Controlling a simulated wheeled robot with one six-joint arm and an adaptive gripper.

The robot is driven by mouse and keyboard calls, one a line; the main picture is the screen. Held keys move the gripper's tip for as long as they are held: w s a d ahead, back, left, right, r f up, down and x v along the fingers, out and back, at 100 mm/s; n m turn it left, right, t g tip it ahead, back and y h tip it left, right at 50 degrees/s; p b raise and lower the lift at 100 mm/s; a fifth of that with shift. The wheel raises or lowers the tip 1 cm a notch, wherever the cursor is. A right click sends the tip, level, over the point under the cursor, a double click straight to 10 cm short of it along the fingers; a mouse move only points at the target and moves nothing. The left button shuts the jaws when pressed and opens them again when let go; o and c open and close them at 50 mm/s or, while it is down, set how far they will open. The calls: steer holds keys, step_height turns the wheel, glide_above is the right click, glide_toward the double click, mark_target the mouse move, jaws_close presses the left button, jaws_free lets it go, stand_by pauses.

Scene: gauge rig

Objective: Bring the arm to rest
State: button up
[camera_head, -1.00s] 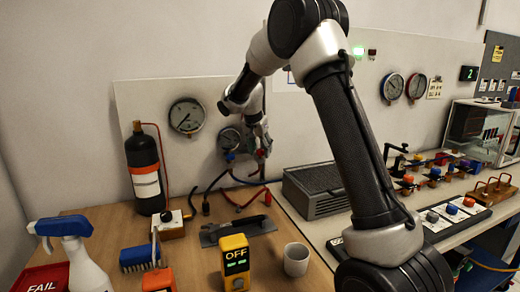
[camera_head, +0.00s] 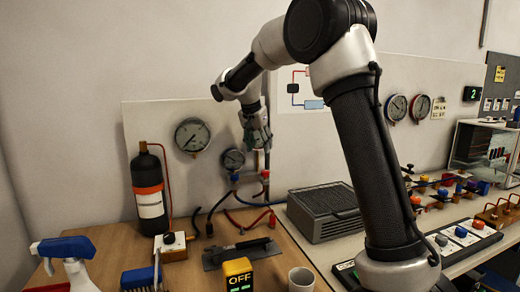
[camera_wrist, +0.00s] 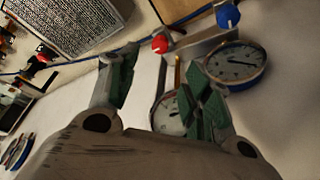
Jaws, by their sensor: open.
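My gripper (camera_head: 256,136) hangs in front of the wall panel, above and to the right of the small gauge (camera_head: 233,159). In the wrist view, my gripper (camera_wrist: 160,95) shows its two green-padded fingers spread apart with nothing between them. Behind the fingers in that view are a gauge dial (camera_wrist: 238,62), a second dial partly hidden by a finger, a red knob (camera_wrist: 160,44) and a blue knob (camera_wrist: 228,16).
A large gauge (camera_head: 192,136) and a black cylinder (camera_head: 149,187) stand left. A grey vented box (camera_head: 323,212) sits below right of the gripper. An OFF box (camera_head: 238,274), a cup (camera_head: 301,279) and a spray bottle (camera_head: 68,262) stand in front. Space above the gripper is clear.

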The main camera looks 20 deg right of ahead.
stand_by(0.3)
steer(key=s+f+n+g+y, duration=0.1)
steer(key=s+f+n+g, duration=0.1)
steer(key=s+f+n, duration=0.45)
steer(key=s+d+r+n+t, duration=0.1)
steer(key=s+d, duration=0.1)
steer(key=s, duration=0.9)
steer(key=s+d+r+t+y, duration=0.1)
steer(key=s+d, duration=0.1)
steer(key=s, duration=1)
steer(key=s+d+r+n+t+y, duration=0.1)
steer(key=s+d+r, duration=0.1)
steer(key=s, duration=1)
steer(key=shift+d+n, duration=0.3)
steer(key=shift+n, duration=0.05)
